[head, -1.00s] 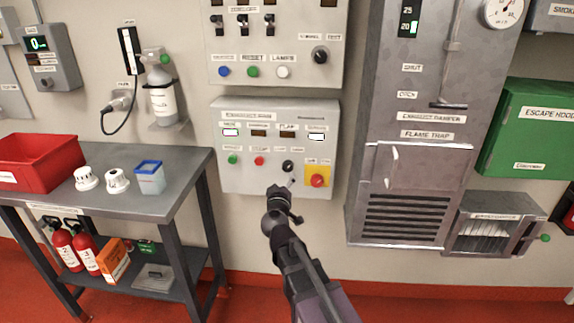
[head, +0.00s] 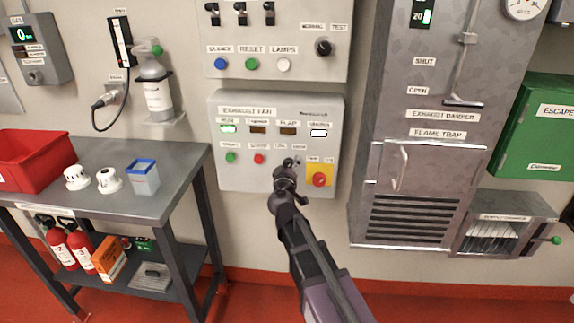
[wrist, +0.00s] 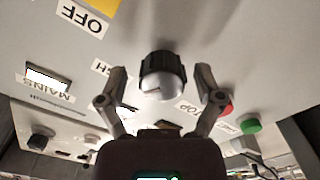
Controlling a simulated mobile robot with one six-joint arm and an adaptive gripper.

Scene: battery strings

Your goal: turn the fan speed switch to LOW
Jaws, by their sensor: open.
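The fan speed switch (wrist: 163,72) is a round black knob with a pale face on the exhaust fan panel (head: 232,182). In the wrist view it stands between the two open fingers of my gripper (wrist: 162,78), with a gap on both sides. In the head view my gripper (head: 287,178) is in front of the panel's lower row and hides most of the switch.
Green (head: 231,158) and red (head: 258,159) push buttons are to the left. A grey damper cabinet (head: 420,150) stands at right, a grey table (head: 150,190) at left.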

